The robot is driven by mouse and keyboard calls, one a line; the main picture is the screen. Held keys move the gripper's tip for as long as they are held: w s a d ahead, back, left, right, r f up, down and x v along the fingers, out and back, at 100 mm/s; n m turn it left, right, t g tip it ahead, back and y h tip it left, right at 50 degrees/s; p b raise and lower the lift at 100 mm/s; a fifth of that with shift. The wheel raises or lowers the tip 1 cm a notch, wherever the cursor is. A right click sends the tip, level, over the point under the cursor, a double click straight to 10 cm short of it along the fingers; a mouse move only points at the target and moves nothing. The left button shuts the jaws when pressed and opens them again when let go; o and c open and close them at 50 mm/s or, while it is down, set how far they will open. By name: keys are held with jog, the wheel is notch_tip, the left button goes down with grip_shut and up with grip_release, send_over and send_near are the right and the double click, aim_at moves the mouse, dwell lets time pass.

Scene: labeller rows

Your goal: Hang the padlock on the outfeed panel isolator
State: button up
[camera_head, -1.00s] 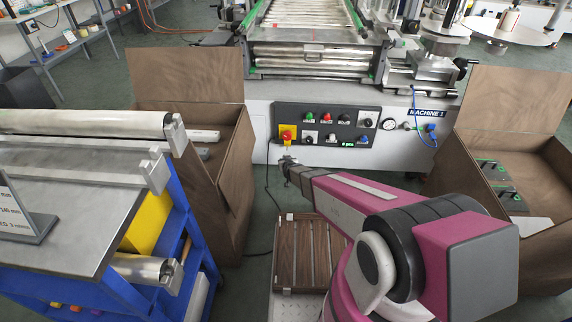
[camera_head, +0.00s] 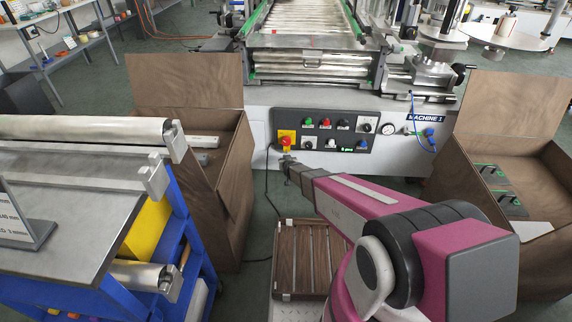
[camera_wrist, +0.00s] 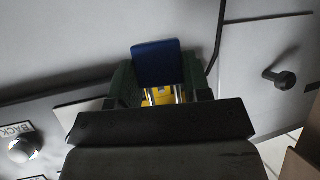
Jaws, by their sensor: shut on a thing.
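The isolator (camera_head: 286,137) is a red knob on a yellow plate at the left end of the dark control panel (camera_head: 353,144) on the machine front. My gripper (camera_head: 287,159) is just below and in front of it in the head view. In the wrist view my gripper (camera_wrist: 160,88) is shut on the padlock, with a dark green finger on each side. The padlock (camera_wrist: 157,62) has a blue body and a silver shackle. Yellow shows behind the shackle. My gripper hides the shackle's end, so I cannot tell whether it passes through the isolator.
Brown open boxes stand left (camera_head: 229,190) and right (camera_head: 548,190) of the machine. A blue trolley with rollers (camera_head: 85,128) is at the near left. A slatted crate (camera_head: 285,285) lies on the floor below my arm. A dark cable hangs left of the panel.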

jog(key=shift+w+f, duration=0.3)
jog(key=shift+w, duration=0.55)
jog(key=shift+w+f, duration=0.25)
jog(key=shift+w, duration=0.55)
jog(key=o, duration=1.1)
jog(key=shift+d, duration=0.1)
jog(key=s+d+r+m+g+h, duration=0.1)
jog(key=s+d+r+g, duration=0.3)
jog(key=s+d+r, duration=0.3)
jog(key=s+d+r+g+h, duration=0.1)
jog(key=s+d+r+g, duration=0.3)
jog(key=s+d+r, duration=0.4)
jog(key=s+d+r+m+g, duration=0.1)
jog(key=s+d+r+g, duration=0.3)
jog(key=s+d+r, duration=0.4)
jog(key=s+r, duration=0.2)
jog(key=s, duration=0.4)
jog(key=s+r, duration=0.3)
jog(key=s, duration=0.3)
jog(key=shift+s+r+m+h, duration=0.3)
jog(key=shift+s+r+h, duration=0.05)
jog(key=shift+s+h, duration=0.05)
